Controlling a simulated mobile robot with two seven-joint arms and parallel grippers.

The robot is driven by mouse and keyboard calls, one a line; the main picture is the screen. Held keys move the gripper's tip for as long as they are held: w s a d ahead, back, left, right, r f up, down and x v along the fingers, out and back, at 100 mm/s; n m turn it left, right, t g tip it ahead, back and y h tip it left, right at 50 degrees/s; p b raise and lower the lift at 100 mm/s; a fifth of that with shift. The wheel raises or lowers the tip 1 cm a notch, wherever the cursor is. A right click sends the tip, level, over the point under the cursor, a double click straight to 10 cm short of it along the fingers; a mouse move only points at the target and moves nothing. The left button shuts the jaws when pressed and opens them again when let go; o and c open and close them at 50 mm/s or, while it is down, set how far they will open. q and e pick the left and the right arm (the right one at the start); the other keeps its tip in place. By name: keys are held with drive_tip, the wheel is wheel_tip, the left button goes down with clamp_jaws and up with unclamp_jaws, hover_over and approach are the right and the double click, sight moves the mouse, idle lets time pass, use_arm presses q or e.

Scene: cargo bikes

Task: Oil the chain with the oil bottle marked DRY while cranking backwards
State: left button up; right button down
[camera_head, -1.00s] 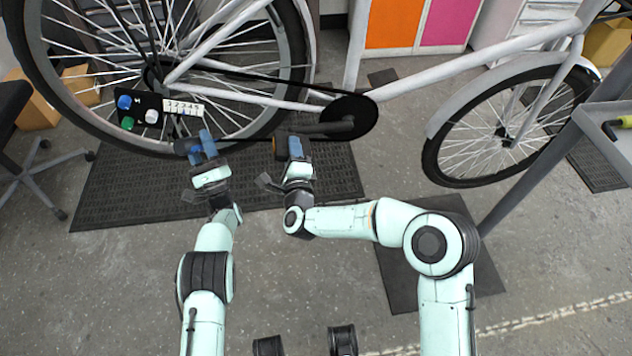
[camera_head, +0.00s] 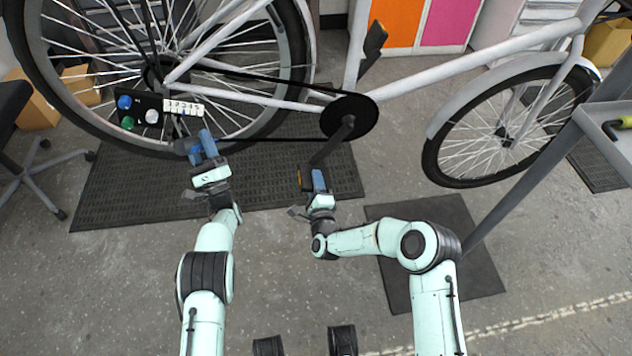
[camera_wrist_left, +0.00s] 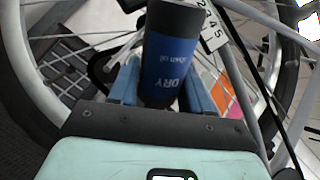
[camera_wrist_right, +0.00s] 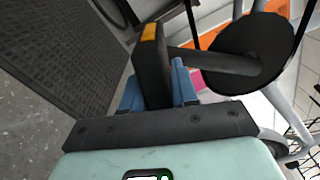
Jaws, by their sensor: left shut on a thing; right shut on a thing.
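My left gripper (camera_head: 207,150) is shut on the oil bottle (camera_head: 187,148), beside the lower run of the chain (camera_head: 250,139) near the rear wheel. In the left wrist view the bottle (camera_wrist_left: 168,62) is dark with a blue label reading DRY. My right gripper (camera_head: 313,182) is shut on a black pedal (camera_head: 304,181) with an orange reflector; the pedal also shows in the right wrist view (camera_wrist_right: 150,65). The crank arm (camera_head: 332,142) slants down and left from the black chainring (camera_head: 345,112). Whether the bottle tip touches the chain I cannot tell.
A grey stand or table (camera_head: 540,175) is at the right. Black mats (camera_head: 100,195) cover part of the floor.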

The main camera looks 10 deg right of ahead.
sight(191, 152)
use_arm(q)
drive_tip(key=shift+s, duration=0.1)
use_arm(e)
drive_tip(key=shift+d+f, duration=0.1)
drive_tip(key=shift+d, duration=0.1)
use_arm(q)
drive_tip(key=shift+s, duration=3.4)
use_arm(e)
drive_tip(key=c, duration=0.8)
unclamp_jaws()
drive_tip(key=shift+w, duration=0.1)
use_arm(q)
drive_tip(key=r+p, duration=0.1)
drive_tip(key=p, duration=0.1)
drive_tip(key=r+p, duration=0.1)
drive_tip(key=shift+s+r, duration=0.25)
drive_tip(key=shift+r, duration=0.1)
use_arm(e)
drive_tip(key=s, duration=1.2)
use_arm(q)
drive_tip(key=shift+r, duration=0.1)
use_arm(e)
drive_tip(key=shift+s, duration=0.1)
